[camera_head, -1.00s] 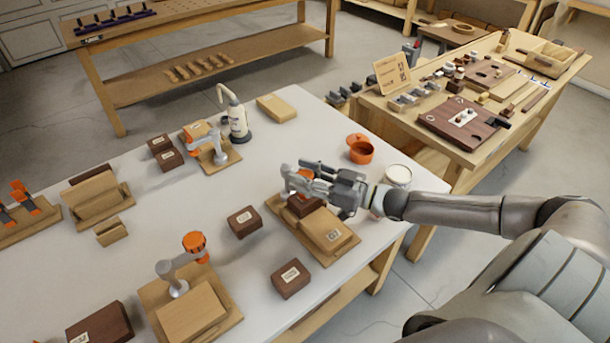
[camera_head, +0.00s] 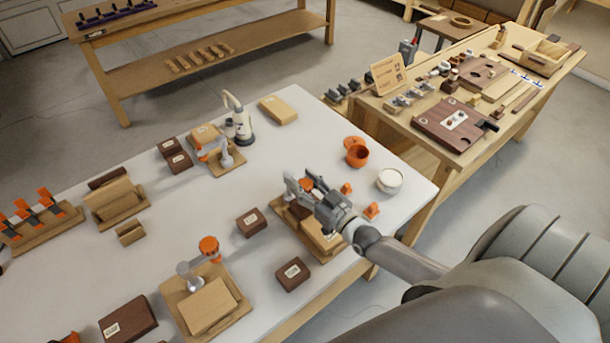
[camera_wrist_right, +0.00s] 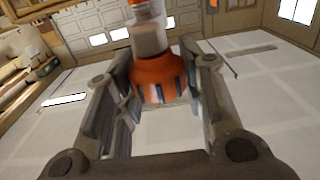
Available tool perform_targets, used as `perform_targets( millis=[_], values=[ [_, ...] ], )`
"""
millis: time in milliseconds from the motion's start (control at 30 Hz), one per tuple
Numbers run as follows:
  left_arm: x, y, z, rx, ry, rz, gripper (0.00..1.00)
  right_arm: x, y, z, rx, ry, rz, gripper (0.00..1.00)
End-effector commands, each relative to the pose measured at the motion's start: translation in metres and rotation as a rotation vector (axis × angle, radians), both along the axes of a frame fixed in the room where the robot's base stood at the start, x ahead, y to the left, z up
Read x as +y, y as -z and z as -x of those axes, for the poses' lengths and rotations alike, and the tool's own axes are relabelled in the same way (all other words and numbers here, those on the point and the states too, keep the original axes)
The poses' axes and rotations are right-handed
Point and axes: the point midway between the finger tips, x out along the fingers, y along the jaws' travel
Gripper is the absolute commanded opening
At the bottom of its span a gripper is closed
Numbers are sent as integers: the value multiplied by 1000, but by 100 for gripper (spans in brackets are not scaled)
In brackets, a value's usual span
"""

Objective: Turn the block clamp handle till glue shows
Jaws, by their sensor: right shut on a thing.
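My right gripper (camera_head: 305,188) is over the nearest right clamp station on the white table. It is shut on the orange clamp handle (camera_wrist_right: 160,78), which sits between its two fingers in the right wrist view. In the head view the fingers hide most of the handle. The wooden block (camera_head: 322,240) and its base board lie under the gripper, partly covered by it. A dark block shows at the left edge of the fingers. No glue can be made out at the joint. My left gripper is out of view.
Another orange-handled clamp station (camera_head: 209,246) stands to the left, and one at the back (camera_head: 203,150). Dark labelled blocks (camera_head: 292,274) lie close by. An orange pot (camera_head: 357,155), a white tub (camera_head: 390,181) and small orange pieces (camera_head: 371,211) are right of the gripper.

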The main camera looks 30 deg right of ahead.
Motion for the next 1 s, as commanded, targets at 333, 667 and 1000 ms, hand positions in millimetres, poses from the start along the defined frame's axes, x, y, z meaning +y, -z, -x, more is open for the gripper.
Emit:
perform_targets(
  millis=[333, 667, 1000],
  values=[
    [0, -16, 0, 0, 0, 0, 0, 0, -1, 0, -1, 90, 0, 13],
    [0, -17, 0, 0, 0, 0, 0, 0, 0, 0, -2, 99, 2, 13],
    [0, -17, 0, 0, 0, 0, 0, 0, 0, 0, -2, 99, 2, 59]
  ],
)
